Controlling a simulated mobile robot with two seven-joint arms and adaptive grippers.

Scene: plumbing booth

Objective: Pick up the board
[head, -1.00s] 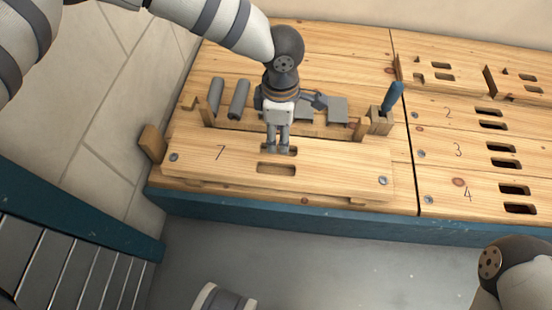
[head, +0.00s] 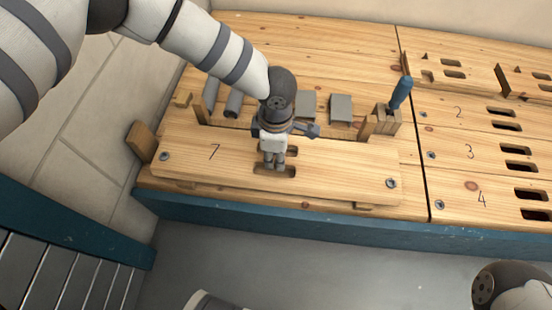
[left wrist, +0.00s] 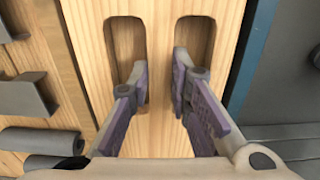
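The board (head: 330,176) is a light wooden plank marked 7, with a screw at each end and two slots near its middle. It lies at the front left of the bench, resting on low wooden pieces. My left gripper (head: 273,165) points down at the slots. In the left wrist view its two fingers (left wrist: 160,75) are apart, one at each slot, with the wooden bar between the slots between them. The fingertips look very near the bar's edges; I cannot tell whether they press on it. My right gripper is not in view; part of my right arm shows at the lower right.
Behind the board is a wooden rack (head: 290,128) with grey pieces. A blue-handled tool (head: 401,92) stands in a wooden block to its right. Boards marked 2, 3 and 4 (head: 478,199) lie further right. A blue edge (head: 300,220) runs along the bench front.

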